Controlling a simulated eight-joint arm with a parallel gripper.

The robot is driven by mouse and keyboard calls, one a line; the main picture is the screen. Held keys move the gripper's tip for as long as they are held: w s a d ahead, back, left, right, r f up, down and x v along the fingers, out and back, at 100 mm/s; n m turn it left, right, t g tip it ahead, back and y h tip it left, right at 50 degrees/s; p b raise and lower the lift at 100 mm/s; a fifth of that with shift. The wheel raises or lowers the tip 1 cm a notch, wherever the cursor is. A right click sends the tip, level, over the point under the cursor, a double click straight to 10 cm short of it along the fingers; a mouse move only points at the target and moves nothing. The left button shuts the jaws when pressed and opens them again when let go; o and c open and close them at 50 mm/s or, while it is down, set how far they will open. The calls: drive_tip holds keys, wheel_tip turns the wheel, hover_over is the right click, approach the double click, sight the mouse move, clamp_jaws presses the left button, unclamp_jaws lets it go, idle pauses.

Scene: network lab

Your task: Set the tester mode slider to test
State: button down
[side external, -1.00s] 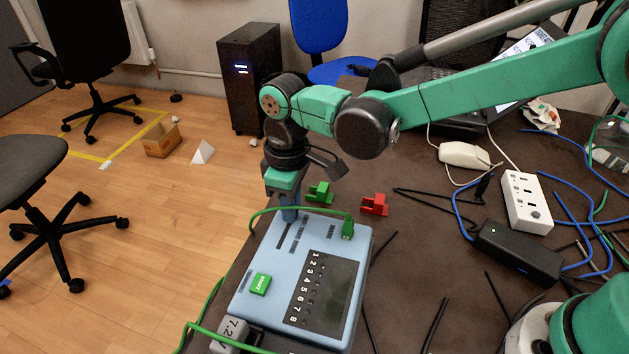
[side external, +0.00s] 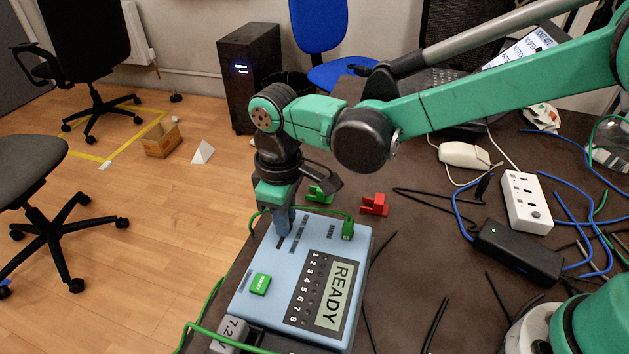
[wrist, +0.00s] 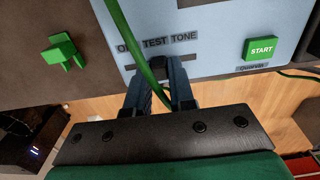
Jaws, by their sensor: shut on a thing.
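The pale blue tester (side external: 240,305) lies on the dark table, and its screen (side external: 338,296) reads READY. My gripper (side external: 284,232) points down at the tester's far left part, its blue fingers shut on the mode slider. In the wrist view, the fingertips of my gripper (wrist: 160,72) are just below the printed labels OFF, TEST and TONE (wrist: 170,41), near the TEST word. A green cable crosses the labels and passes by the fingers. The green START button (side external: 260,284) also shows in the wrist view (wrist: 261,48).
A green part (side external: 319,194) and a red part (side external: 374,204) lie beyond the tester. The table's left edge is close beside the tester.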

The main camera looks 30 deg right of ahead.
drive_tip(key=c, duration=0.7)
unclamp_jaws()
drive_tip(key=shift+c, duration=0.2)
drive_tip(key=shift+r, duration=2.85)
drive_tip(key=shift+d+r, duration=0.15)
drive_tip(key=shift+d, duration=0.2)
drive_tip(key=s+d+r+m+t, duration=0.1)
drive_tip(key=s+d+m+t, duration=0.2)
drive_tip(key=d, duration=0.7)
drive_tip(key=s+d+r+m+t, duration=0.1)
drive_tip(key=s+d+m+t, duration=0.3)
drive_tip(key=d, duration=0.6)
drive_tip(key=shift+d+r+m, duration=0.15)
drive_tip(key=shift+r+m, duration=0.2)
drive_tip(key=shift+m, duration=0.65)
